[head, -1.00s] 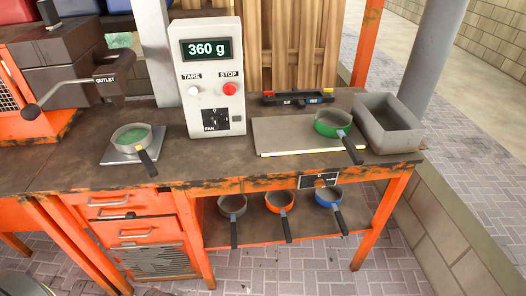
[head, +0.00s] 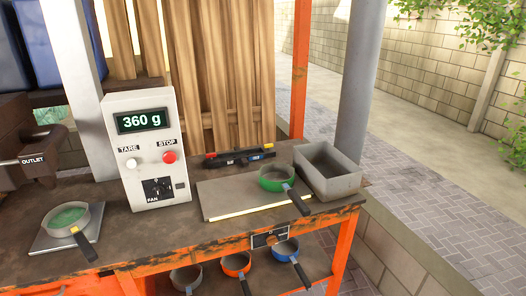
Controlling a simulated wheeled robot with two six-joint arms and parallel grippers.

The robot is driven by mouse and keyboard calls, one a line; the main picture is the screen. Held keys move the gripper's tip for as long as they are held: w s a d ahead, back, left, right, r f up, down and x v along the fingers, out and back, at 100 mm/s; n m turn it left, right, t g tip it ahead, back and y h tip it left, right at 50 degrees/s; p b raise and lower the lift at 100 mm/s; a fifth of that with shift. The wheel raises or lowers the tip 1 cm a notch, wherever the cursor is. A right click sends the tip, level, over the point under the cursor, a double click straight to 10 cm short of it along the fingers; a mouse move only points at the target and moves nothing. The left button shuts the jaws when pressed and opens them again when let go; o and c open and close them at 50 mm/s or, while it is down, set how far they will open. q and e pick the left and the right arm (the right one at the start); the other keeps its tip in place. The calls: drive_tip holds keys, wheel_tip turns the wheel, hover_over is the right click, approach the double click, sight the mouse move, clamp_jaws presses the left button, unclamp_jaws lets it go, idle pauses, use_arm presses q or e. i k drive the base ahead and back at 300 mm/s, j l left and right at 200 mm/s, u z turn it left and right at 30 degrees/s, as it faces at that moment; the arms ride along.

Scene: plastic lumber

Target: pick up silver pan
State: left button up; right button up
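Two silver-grey pans show in the head view. One (head: 66,216) stands on a flat metal plate (head: 48,243) at the left of the bench; it holds something green and its dark handle has a yellow collar. The other silver-grey pan (head: 186,278) is on the lower shelf at the bottom edge, partly cut off by the frame. An orange pan (head: 236,264) and a blue pan (head: 286,250) stand to its right. A green pan (head: 276,179) stands on the pale board. Neither of my grippers is in view.
A white control box (head: 148,145) reads 360 g. A pale board (head: 225,197) and an open grey bin (head: 328,172) are at the bench's right. A dark outlet spout (head: 25,165) is at the left. A grey post (head: 358,90) rises behind the bin. Paving at the right is clear.

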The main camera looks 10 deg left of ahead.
sight(66, 219)
drive_tip(key=u, duration=1.6)
